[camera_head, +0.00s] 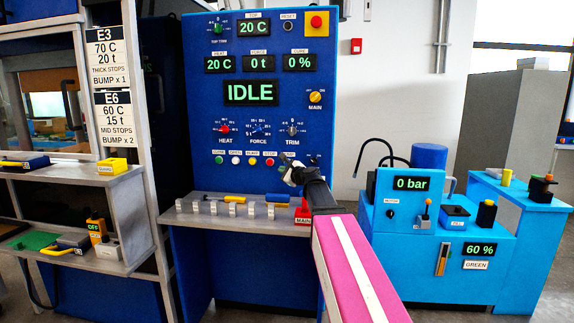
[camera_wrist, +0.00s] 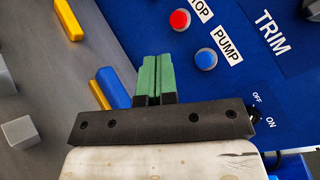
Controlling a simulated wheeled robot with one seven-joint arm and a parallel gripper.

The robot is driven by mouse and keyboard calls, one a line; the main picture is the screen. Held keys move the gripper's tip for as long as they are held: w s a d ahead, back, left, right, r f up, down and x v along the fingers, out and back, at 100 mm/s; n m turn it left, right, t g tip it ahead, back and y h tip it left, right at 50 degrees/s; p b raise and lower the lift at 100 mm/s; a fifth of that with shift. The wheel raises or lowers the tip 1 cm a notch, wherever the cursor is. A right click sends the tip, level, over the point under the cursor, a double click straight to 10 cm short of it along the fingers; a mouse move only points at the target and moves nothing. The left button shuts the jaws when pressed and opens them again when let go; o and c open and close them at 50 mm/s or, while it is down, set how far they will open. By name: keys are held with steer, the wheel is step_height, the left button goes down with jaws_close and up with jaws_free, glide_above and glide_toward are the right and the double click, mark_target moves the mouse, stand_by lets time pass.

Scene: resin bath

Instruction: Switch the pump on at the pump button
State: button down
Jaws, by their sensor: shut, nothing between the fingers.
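The pump button (camera_wrist: 206,59) is a round blue button in a pale ring on the blue panel, with a PUMP label (camera_wrist: 228,44) beside it in the wrist view. My gripper (camera_wrist: 155,61) has green fingers pressed together with nothing between them. In the wrist view the fingertips show to the left of the pump button and a little lower, apart from it in the picture. In the head view my gripper (camera_head: 291,173) is in front of the lower right of the press panel (camera_head: 260,110), and the pump button cannot be made out there. The pressure display (camera_head: 412,184) reads 0 bar.
The red stop button (camera_wrist: 180,19) sits close to the pump button. An OFF/ON switch (camera_wrist: 253,113) is near my gripper's right side. A grey shelf (camera_head: 180,214) below the panel holds yellow-and-blue pieces and several grey blocks. The main display (camera_head: 250,92) reads IDLE.

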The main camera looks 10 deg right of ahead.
mark_target(286, 165)
steer(key=shift+w, duration=0.1)
steer(key=shift+w+d, duration=0.45)
steer(key=shift+w, duration=0.9)
steer(key=shift+w+d, duration=0.45)
steer(key=shift+w, duration=0.95)
steer(key=shift+w+d, duration=0.45)
steer(key=shift+w, duration=0.9)
steer(key=shift+w+d, duration=0.15)
steer(key=shift+w, duration=0.25)
steer(key=shift+w+d, duration=0.2)
steer(key=shift+w, duration=0.3)
steer(key=shift+s+a, duration=0.3)
steer(key=shift+s, duration=0.6)
steer(key=shift+s+a, duration=0.25)
steer(key=shift+s, duration=0.55)
steer(key=shift+s+a, duration=0.3)
steer(key=shift+s, duration=0.5)
steer(key=shift+s+a, duration=0.25)
steer(key=shift+s, duration=0.55)
